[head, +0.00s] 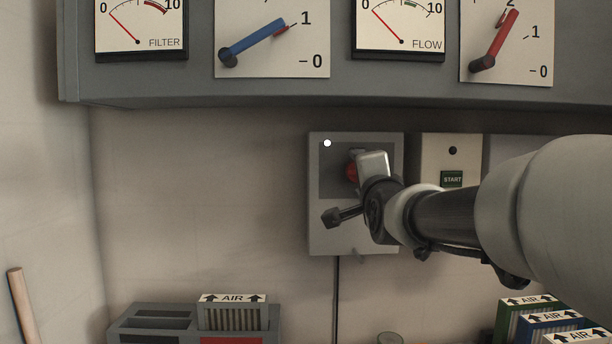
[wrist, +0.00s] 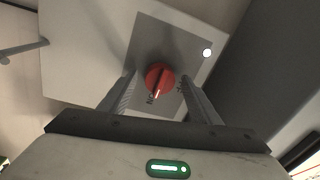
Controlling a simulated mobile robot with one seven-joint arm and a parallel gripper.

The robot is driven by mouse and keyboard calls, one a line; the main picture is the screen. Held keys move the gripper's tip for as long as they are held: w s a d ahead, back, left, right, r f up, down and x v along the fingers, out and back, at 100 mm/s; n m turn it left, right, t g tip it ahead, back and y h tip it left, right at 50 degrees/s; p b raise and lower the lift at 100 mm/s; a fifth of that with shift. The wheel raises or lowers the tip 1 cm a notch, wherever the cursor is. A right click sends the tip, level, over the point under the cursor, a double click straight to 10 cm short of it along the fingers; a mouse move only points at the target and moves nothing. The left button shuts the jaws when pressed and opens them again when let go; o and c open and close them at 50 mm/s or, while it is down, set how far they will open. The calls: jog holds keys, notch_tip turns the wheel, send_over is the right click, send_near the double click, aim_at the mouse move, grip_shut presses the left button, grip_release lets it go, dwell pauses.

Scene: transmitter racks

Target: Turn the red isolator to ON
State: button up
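The red isolator (head: 352,171) is a round knob on a dark plate on a grey wall box (head: 322,225). In the head view my gripper (head: 362,164) is at its front and hides most of it. In the wrist view the red knob (wrist: 159,77) sits between the two fingertips of my gripper (wrist: 158,80). The fingers are open, with a small gap showing on each side of the knob. A pale pointer mark shows at the knob's lower edge, close to small lettering that looks like ON. More small lettering to its right is hard to read.
A white lamp (head: 327,143) is bright on the box's plate. A START button panel (head: 452,179) is to the right, partly behind my arm. A meter and lever cabinet (head: 200,85) overhangs above. AIR-labelled filters (head: 232,312) stand below. The wall left of the box is clear.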

jog(key=s+f, duration=0.1)
jog(key=s, duration=1.6)
jog(key=shift+s+f, duration=0.2)
jog(key=shift+f, duration=0.05)
jog(key=shift+f, duration=0.15)
jog(key=s+f+n+g, duration=0.7)
jog(key=s+f+n, duration=0.1)
jog(key=f, duration=0.5)
jog(key=s+f+n+g, duration=0.6)
jog(key=s+f+n, duration=0.15)
jog(key=f, duration=0.55)
notch_tip(320, 180, up, 22)
jog(key=p, duration=2.3)
jog(key=shift+s+d, duration=0.15)
jog(key=shift+s, duration=0.3)
